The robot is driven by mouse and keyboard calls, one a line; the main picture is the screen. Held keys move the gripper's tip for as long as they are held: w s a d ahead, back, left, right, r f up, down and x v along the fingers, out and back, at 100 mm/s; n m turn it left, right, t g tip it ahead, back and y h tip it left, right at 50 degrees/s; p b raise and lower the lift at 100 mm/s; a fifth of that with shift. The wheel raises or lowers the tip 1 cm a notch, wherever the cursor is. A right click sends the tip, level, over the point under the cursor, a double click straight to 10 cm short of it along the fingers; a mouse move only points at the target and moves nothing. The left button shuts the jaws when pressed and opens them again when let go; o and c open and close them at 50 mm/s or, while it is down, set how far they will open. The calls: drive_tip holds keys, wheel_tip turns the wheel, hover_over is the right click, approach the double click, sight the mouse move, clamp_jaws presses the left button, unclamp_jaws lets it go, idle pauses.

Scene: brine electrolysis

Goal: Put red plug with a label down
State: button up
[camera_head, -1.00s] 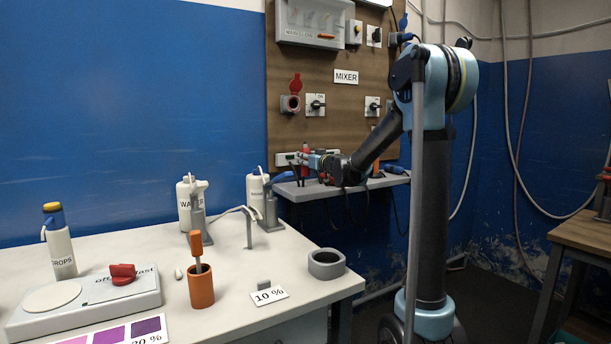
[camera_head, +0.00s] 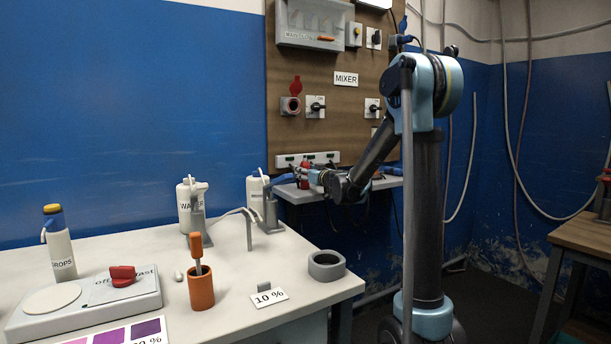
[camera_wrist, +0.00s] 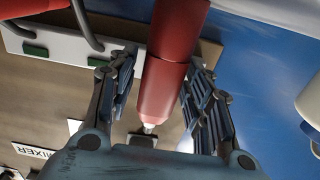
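The red plug (camera_wrist: 165,85) stands between the two fingers of my gripper (camera_wrist: 160,85) in the wrist view, with a pale tip at its lower end in the picture. In the head view the plug (camera_head: 305,168) shows small and upright, low over the grey wall shelf (camera_head: 290,193), beside my gripper (camera_head: 312,176). I cannot tell whether it touches the shelf. No label on it can be read.
A white socket strip (camera_head: 290,160) with green parts is just behind; it also shows in the wrist view (camera_wrist: 62,50). Blue plugs (camera_head: 284,178) lie near both sides of my gripper. White bottles (camera_head: 257,190) stand on the left table. Another red object (camera_wrist: 30,8) is at the wrist view's top left.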

idle(0.3)
drive_tip(key=v, duration=1.2)
drive_tip(key=s+d+f+g, duration=0.1)
drive_tip(key=s+f+g, duration=0.15)
drive_tip(key=s, duration=0.45)
drive_tip(key=s+d+f+g+h, duration=0.1)
drive_tip(key=s+f+g, duration=0.1)
drive_tip(key=s+f, duration=0.3)
drive_tip(key=s+d+f+g, duration=0.1)
drive_tip(key=s+f+g, duration=0.2)
drive_tip(key=s, duration=0.5)
drive_tip(key=s+d+f+m+g+h, duration=0.2)
drive_tip(key=s+d+f+m+h, duration=0.1)
drive_tip(key=s+d+f, duration=0.5)
drive_tip(key=s+d+f+m+g+h, duration=0.3)
drive_tip(key=s+d+f+h, duration=0.3)
drive_tip(key=s, duration=0.8)
drive_tip(key=d+f, duration=0.2)
drive_tip(key=d, duration=0.2)
drive_tip(key=shift+s+m, duration=0.3)
drive_tip(key=shift+s, duration=0.1)
